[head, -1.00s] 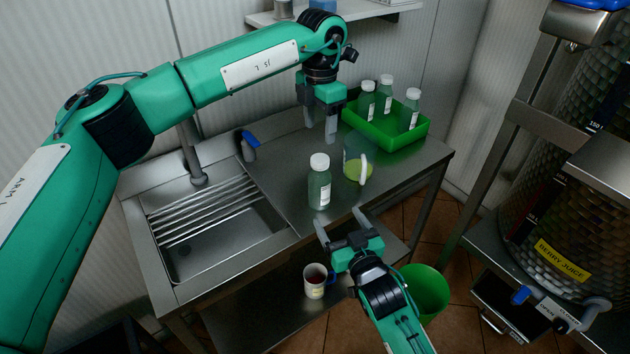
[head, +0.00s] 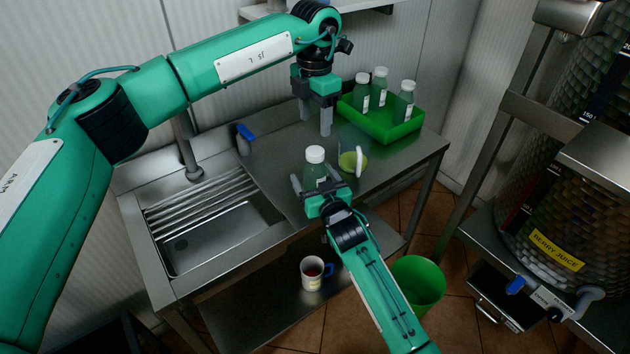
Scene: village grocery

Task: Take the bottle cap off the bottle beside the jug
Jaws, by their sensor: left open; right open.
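A green bottle (head: 316,172) with a white bottle cap (head: 315,154) stands upright on the steel counter. Just to its right is a clear jug (head: 352,160) with a white handle and yellow-green contents. My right gripper (head: 321,186) is open, in front of the bottle, with its fingers at either side of the bottle's lower part; I cannot tell whether they touch it. The gripper hides the bottle's lower part. My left gripper (head: 316,117) is open and empty, pointing down above the counter behind the bottle and jug.
A green tray (head: 393,135) with several capped bottles stands at the back right of the counter. A sink (head: 210,235) with a tap is at the left. A mug (head: 312,274) sits on the lower shelf. A green bin (head: 418,284) stands on the floor.

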